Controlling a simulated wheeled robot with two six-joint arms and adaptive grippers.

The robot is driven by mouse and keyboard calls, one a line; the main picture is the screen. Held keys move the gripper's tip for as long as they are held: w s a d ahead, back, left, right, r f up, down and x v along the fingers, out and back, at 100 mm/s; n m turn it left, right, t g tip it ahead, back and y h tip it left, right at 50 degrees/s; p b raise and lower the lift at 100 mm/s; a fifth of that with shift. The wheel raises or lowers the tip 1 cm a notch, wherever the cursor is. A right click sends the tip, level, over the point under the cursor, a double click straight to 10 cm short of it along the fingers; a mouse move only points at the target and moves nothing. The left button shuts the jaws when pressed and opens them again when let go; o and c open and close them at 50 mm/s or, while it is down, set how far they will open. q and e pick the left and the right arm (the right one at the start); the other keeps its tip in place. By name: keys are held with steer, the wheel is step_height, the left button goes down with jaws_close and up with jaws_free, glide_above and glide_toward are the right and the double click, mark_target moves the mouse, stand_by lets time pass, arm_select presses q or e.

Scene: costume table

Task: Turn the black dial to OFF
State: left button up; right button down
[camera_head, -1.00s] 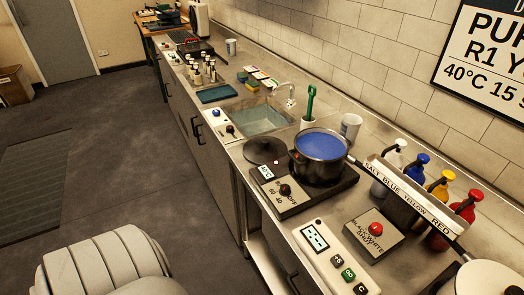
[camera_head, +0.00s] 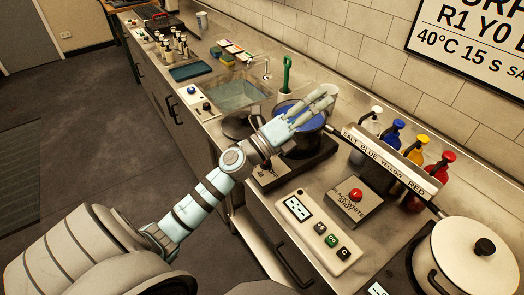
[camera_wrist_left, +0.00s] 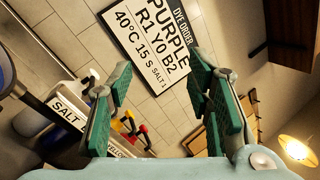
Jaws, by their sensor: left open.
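The hot plate (camera_head: 312,160) stands on the counter, with a dark pot (camera_head: 306,143) of blue liquid on it. My left arm crosses the hot plate's front-left control panel. The black dial on that panel is hidden behind my left wrist; only part of the panel's lettering shows. My left gripper (camera_head: 326,98) is open and empty, above the pot in the head view, its fingers pointing to the far right. In the left wrist view its two green-padded fingers (camera_wrist_left: 162,65) are spread apart, facing the wall sign. My right gripper is in neither view.
A shelf of white, blue, yellow and red bottles (camera_head: 393,160) stands right of the pot. A red-button box (camera_head: 355,203) and a keypad panel (camera_head: 318,225) sit in front. A white pot (camera_head: 478,255) is at right. The sink (camera_head: 232,92) lies beyond.

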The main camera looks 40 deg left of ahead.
arm_select(q)
step_height(320, 180, down, 5)
steer(key=w+m+g+h, duration=0.2)
steer(key=m+g+h, duration=0.1)
steer(key=m+g, duration=1.15)
steer(key=s+a+f+m+g+y, duration=0.2)
steer(key=s+a+y, duration=0.2)
steer(key=a, duration=0.5)
steer(key=s+a+f+m+g+y, duration=0.25)
steer(key=s+a, duration=0.25)
steer(key=a, duration=0.3)
steer(key=b, duration=0.6)
glide_toward(266, 163)
steer(key=f, duration=0.1)
steer(key=shift+t+y, duration=0.3)
steer(key=shift+y, duration=0.15)
steer(key=x, duration=0.6)
steer(key=shift+w+d+f+p, duration=0.1)
steer(key=shift+w+f+p, duration=0.15)
steer(key=shift+p, duration=0.05)
steer(key=shift+d+f, duration=0.1)
steer(key=shift+f, duration=0.15)
steer(key=shift+c, duration=0.5)
